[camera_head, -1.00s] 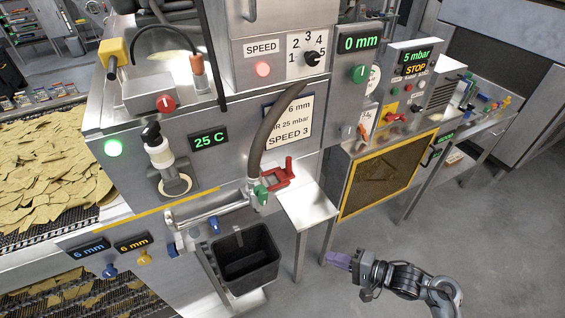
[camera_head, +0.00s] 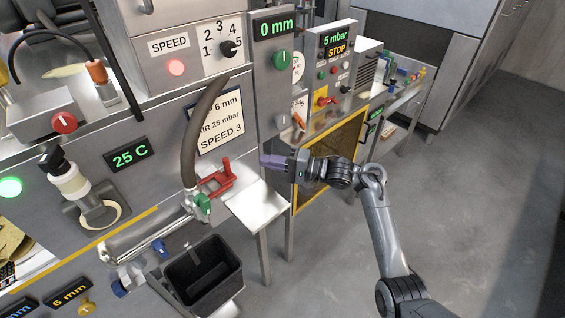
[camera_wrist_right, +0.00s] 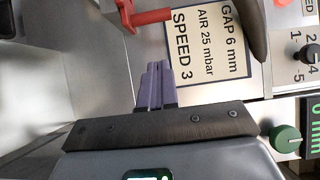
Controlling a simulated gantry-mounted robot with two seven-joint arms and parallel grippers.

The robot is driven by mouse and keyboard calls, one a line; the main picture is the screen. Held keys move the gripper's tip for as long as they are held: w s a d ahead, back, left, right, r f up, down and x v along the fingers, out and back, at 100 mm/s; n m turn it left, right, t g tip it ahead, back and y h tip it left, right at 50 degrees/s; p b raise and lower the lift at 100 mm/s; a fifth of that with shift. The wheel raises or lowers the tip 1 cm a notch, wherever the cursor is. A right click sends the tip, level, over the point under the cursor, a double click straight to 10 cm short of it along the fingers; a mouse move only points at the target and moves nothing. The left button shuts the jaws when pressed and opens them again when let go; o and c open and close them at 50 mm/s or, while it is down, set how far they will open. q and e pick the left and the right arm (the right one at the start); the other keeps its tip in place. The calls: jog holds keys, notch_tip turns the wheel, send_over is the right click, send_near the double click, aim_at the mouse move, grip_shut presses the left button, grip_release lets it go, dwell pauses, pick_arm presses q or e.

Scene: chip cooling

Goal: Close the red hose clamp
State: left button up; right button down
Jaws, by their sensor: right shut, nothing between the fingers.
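The red hose clamp (camera_head: 217,181) sits near the lower end of the dark hose (camera_head: 197,135), at the front of the machine. Its arms stick out to the right of the hose, and its red end stands up. In the right wrist view part of the red clamp (camera_wrist_right: 146,18) shows at the top, ahead of the fingers. My right gripper (camera_head: 264,160) is shut and empty, with purple fingers pointing left, to the right of the clamp and apart from it. The fingers also show in the right wrist view (camera_wrist_right: 155,77). My left gripper is out of view.
A green handle (camera_head: 203,204) is just below the clamp. A small metal table (camera_head: 255,204) lies below my right gripper. A black bin (camera_head: 203,280) hangs below the clamp. A gauge panel reading 0 mm (camera_head: 276,70) rises behind my gripper. The floor at right is clear.

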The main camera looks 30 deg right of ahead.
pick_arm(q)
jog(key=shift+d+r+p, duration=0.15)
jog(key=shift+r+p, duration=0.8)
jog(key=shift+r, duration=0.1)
pick_arm(e)
jog(key=w+a, duration=0.2)
jog(key=a, duration=0.5)
jog(key=shift+w, duration=0.4)
